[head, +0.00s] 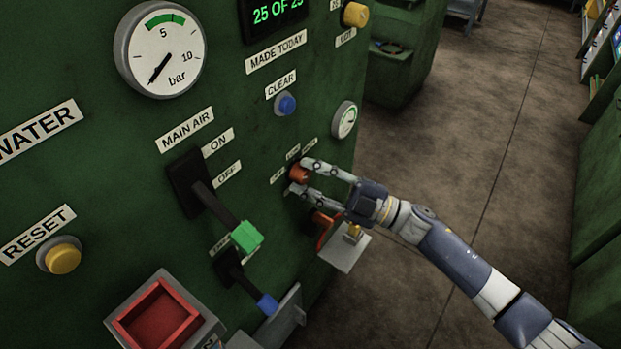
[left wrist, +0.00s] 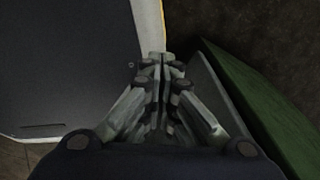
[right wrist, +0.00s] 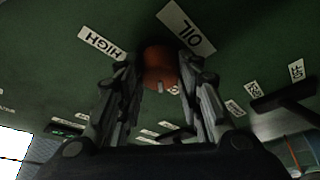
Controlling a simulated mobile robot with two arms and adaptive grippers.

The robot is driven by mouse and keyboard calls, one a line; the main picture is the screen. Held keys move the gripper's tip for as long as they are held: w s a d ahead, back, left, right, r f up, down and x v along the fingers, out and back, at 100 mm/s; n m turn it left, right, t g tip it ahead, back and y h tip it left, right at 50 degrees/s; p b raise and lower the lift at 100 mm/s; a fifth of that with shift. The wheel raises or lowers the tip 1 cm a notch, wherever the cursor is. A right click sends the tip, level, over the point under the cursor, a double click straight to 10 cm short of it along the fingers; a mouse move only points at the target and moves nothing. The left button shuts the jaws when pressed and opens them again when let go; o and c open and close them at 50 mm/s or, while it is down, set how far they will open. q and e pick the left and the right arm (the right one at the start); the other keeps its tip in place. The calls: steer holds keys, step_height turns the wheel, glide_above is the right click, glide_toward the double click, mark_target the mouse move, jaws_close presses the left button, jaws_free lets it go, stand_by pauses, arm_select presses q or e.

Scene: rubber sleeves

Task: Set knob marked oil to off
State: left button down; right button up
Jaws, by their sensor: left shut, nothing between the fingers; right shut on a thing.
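The oil knob (head: 298,173) is a small orange-red knob on the green panel. In the right wrist view the knob (right wrist: 160,66) sits beside the OIL label (right wrist: 186,27), which appears upside down, and the HIGH label (right wrist: 102,43). A pale mark shows on the knob's lower edge. My right gripper (head: 297,177) is shut on the knob, one finger on each side. The right wrist view shows its fingers (right wrist: 158,72) flanking it. The OFF label for this knob cannot be read. My left gripper (left wrist: 160,68) is shut and empty, away from the panel controls.
Left of the knob are the main air lever (head: 246,236) with a green handle and a lever with a blue tip (head: 266,303). Below the knob are a red-orange handle (head: 323,229) and a grey plate (head: 345,250). A small gauge (head: 344,120) is above right. Open floor lies right.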

stand_by(0.5)
steer(key=o, duration=1)
steer(key=shift+d, duration=0.1)
steer(key=v, duration=1.1)
steer(key=shift+d+f, duration=0.15)
steer(key=shift+d, duration=0.25)
steer(key=shift+f, duration=0.1)
